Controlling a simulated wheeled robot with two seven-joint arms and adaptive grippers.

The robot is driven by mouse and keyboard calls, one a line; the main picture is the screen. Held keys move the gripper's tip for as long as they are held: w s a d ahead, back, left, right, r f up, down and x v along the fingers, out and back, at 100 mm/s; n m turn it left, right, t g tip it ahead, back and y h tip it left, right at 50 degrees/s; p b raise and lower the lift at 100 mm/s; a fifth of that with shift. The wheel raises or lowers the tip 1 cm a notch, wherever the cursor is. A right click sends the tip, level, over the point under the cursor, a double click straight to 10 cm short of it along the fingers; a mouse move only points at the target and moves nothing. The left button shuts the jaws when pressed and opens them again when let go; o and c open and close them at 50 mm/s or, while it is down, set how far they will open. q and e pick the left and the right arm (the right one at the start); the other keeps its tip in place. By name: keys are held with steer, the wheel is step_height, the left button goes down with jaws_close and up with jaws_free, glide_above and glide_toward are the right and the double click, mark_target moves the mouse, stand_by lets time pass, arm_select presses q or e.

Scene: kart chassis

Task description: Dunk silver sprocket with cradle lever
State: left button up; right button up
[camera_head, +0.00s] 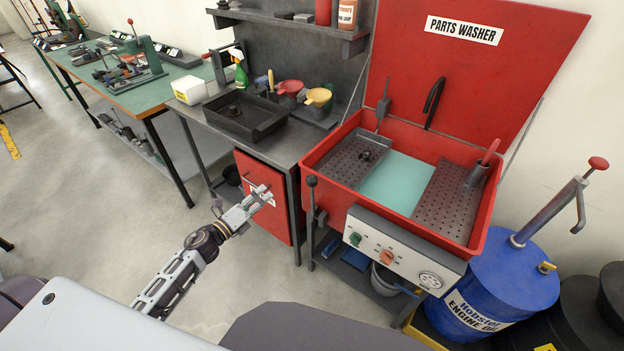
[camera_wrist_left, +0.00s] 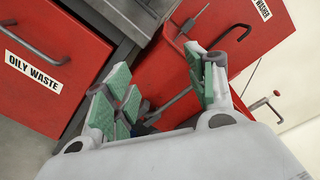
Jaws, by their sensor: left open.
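The parts washer (camera_head: 481,250) is a red tub with its lid raised and pale teal liquid in the middle. On its left, a perforated grey cradle tray (camera_head: 343,171) sits above the liquid. A small dark metallic part, perhaps the silver sprocket (camera_head: 367,156), lies on that tray. My right gripper is not in view.
A red oily-waste cabinet (camera_wrist_left: 40,58) stands beside the washer. A control panel (camera_head: 400,252) juts from the washer's front. A blue oil drum (camera_head: 500,285) with a pump stands right. A bench with a black tray (camera_head: 245,116) stands left. The floor at left is clear.

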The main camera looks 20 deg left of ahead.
arm_select(q)
steer(key=s+d+r+m+g+h, duration=0.1)
steer(key=d+r+m+h, duration=0.3)
steer(key=m, duration=1)
steer(key=s+d, duration=0.1)
steer(key=d, duration=0.2)
steer(key=shift+s+r+m+g+h, duration=0.15)
steer(key=shift+r+m+g+h, duration=0.15)
steer(key=shift+m+h, duration=0.1)
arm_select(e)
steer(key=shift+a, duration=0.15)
